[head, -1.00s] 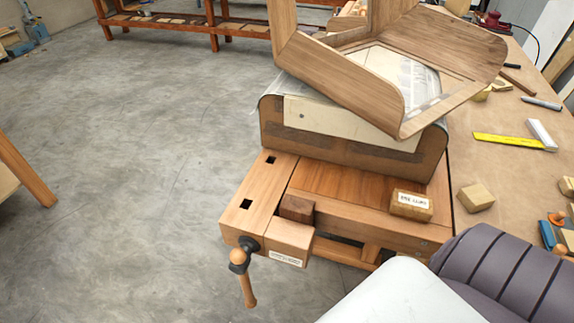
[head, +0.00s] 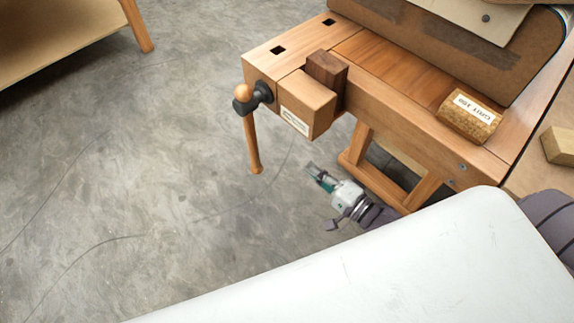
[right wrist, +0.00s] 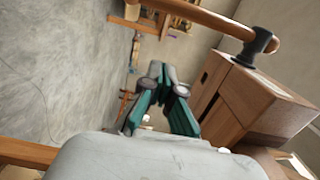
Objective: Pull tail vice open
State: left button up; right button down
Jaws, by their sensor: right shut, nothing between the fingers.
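The tail vice (head: 308,106) is a light wooden jaw block with a paper label at the bench's front left corner. A dark wood block (head: 327,72) sits beside it, against the bench. The vice handle (head: 252,140) is a wooden bar hanging down from a black metal hub. My right gripper (head: 314,171) is shut and empty, below and in front of the jaw, apart from it. In the right wrist view its fingers (right wrist: 161,72) come together at the tips. The handle (right wrist: 195,14) crosses the top there and the jaw (right wrist: 260,105) is at right. My left gripper is not seen.
The workbench (head: 400,70) carries a cork sanding block (head: 468,118) and a large curved form (head: 480,45). Bench legs (head: 383,180) stand close behind my right gripper. The concrete floor (head: 130,170) at left is open. Another table (head: 60,35) is at the upper left.

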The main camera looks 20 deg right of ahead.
aim_at(258, 157)
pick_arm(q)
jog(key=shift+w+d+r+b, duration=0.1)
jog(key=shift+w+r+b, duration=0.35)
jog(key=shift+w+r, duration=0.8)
pick_arm(e)
jog(key=w+a, duration=0.8)
jog(key=shift+w+a, duration=0.15)
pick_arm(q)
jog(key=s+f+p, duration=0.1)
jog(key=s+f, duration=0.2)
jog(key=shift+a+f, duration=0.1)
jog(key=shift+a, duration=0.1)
pick_arm(e)
jog(key=shift+s+a, duration=0.25)
jog(key=shift+a, duration=0.4)
jog(key=shift+s+a, duration=0.25)
jog(key=shift+a, duration=0.35)
